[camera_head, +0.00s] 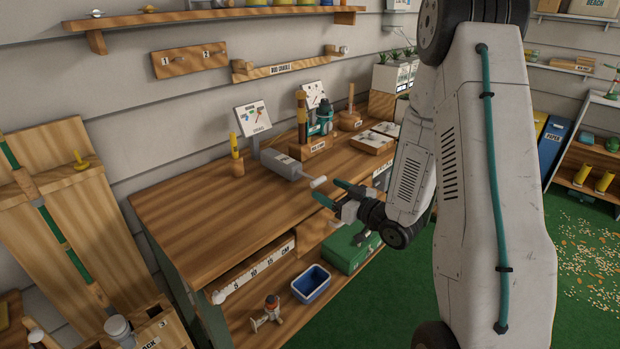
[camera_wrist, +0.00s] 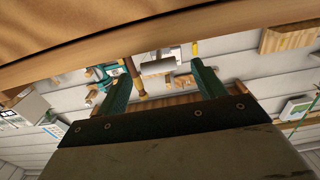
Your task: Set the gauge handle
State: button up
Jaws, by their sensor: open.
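A grey box (camera_head: 283,165) lies on the wooden workbench (camera_head: 190,215), with a short arm ending in a pale cylindrical handle (camera_head: 318,182) at its right. A tilted white dial card marked DRAG (camera_head: 253,118) stands behind the box. My gripper (camera_head: 334,192) is open, its two green fingers pointing at the handle from the right, near the bench's front edge. In the wrist view my gripper (camera_wrist: 160,72) shows a pale grey shape between the fingertips, seemingly the box and handle. No contact is visible. The dial reading is too small to tell.
A yellow tool in a wooden holder (camera_head: 236,160) stands left of the box. A teal reel on a wooden stand (camera_head: 318,130) is behind it. A blue bin (camera_head: 311,284) and green case (camera_head: 352,247) sit on the lower shelf. The bench's left part is clear.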

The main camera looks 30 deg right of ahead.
aim_at(315, 181)
jog(key=x, duration=0.6)
jog(key=shift+w, duration=0.35)
